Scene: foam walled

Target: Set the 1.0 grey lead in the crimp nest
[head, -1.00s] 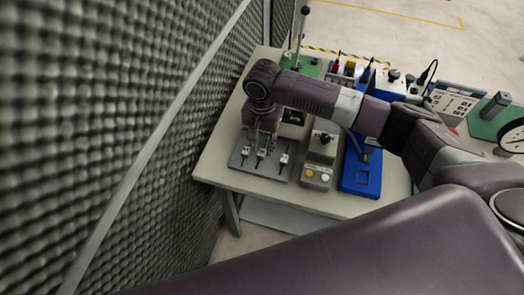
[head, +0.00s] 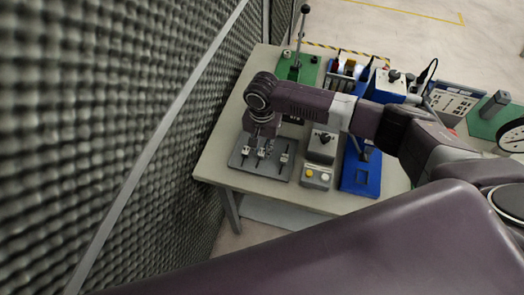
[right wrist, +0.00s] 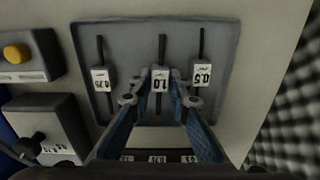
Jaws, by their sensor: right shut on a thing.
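The 1.0 lead (right wrist: 161,80) is a dark strip with a white tag. It lies in the middle of a grey tray (right wrist: 224,40), between the 0.75 and 0.5 leads. My right gripper (right wrist: 160,88) points down at the tray with a finger on each side of the 1.0 tag, shut on it. The lead still lines up with its place in the tray. In the head view the right gripper (head: 263,138) is over the tray (head: 270,172), partly hiding the tags. I cannot tell for sure which fixture holds the crimp nest. My left gripper is out of view.
The 0.75 lead (right wrist: 101,78) and 0.5 lead (right wrist: 202,75) lie close beside the fingers. A button box (head: 316,178) and a blue-based fixture (head: 361,184) stand right of the tray. A green-based lever device (head: 298,68) is behind. A foam wall (head: 110,120) rises at left.

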